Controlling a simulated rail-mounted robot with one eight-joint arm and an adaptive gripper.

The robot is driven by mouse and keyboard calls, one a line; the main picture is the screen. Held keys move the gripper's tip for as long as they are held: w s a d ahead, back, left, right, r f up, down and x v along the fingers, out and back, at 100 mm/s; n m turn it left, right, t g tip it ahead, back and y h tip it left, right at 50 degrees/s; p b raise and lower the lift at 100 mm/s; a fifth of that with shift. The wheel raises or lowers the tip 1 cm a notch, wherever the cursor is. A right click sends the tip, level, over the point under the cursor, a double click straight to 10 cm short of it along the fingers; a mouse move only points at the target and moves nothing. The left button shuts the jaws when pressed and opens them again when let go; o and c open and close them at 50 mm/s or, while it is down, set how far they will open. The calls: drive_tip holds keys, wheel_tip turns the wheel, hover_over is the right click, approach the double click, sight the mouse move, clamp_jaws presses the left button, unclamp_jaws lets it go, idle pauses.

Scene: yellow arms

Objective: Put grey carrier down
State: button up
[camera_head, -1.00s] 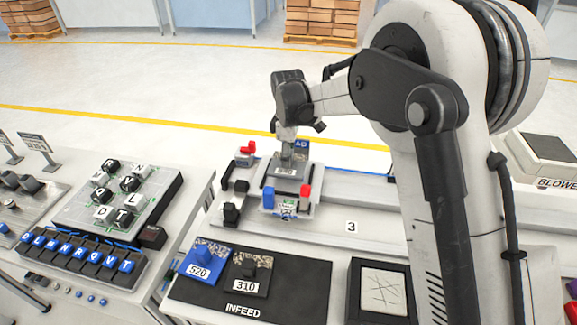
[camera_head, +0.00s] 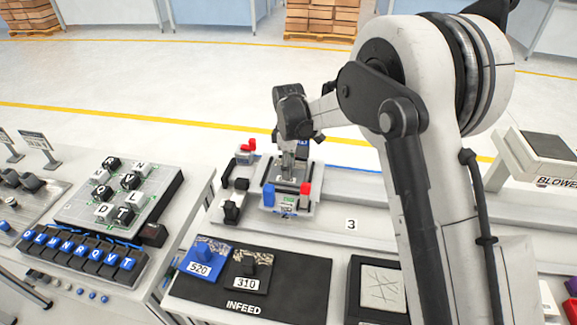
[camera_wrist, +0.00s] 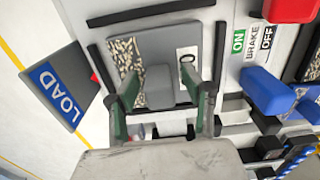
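The grey carrier (camera_wrist: 178,40) lies flat between black corner rails on the station's light plate, in the wrist view. It has a speckled patch, a white label partly hidden by a finger, and a grey knob (camera_wrist: 166,88). My gripper (camera_wrist: 168,92) is open, its two green-padded fingers on either side of the knob with a gap visible at each side. In the head view, the carrier (camera_head: 279,186) is seen under my gripper (camera_head: 288,174), which hides part of it.
A red block (camera_wrist: 290,10) and a blue block (camera_wrist: 268,92) flank the brake label (camera_wrist: 252,42). A LOAD sign (camera_wrist: 58,88) stands left in the wrist view. The INFEED mat (camera_head: 290,290) holds blue carrier 520 (camera_head: 205,258) and dark carrier 310 (camera_head: 252,268).

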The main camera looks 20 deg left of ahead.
wheel_tip(320, 180, up, 12)
drive_tip(key=shift+r+b, duration=0.15)
drive_tip(key=shift+b, duration=0.15)
idle(0.5)
drive_tip(key=s+d+r+m+t, duration=0.1)
drive_tip(key=s+d+r+m, duration=0.25)
drive_tip(key=d, duration=0.45)
drive_tip(key=s+d+r+m+t+y, duration=0.1)
drive_tip(key=s+d+r+m, duration=0.15)
drive_tip(key=d+r, duration=0.4)
drive_tip(key=s+d+r+m+t, duration=0.1)
drive_tip(key=s+d+r+m, duration=0.25)
drive_tip(key=d, duration=0.55)
drive_tip(key=s+d+f+m+t, duration=0.2)
drive_tip(key=s+d+m, duration=0.3)
drive_tip(key=s+d, duration=0.3)
drive_tip(key=s+d+f+m+t+h, duration=0.1)
drive_tip(key=s+d+f+m+t, duration=0.1)
drive_tip(key=s+d, duration=0.7)
drive_tip(key=s+f+m, duration=0.1)
drive_tip(key=s+m, duration=0.1)
drive_tip(key=s, duration=0.1)
drive_tip(key=shift+s+d+f+m, duration=0.2)
drive_tip(key=shift+d+f+m, duration=0.05)
drive_tip(key=shift+f+m, duration=0.1)
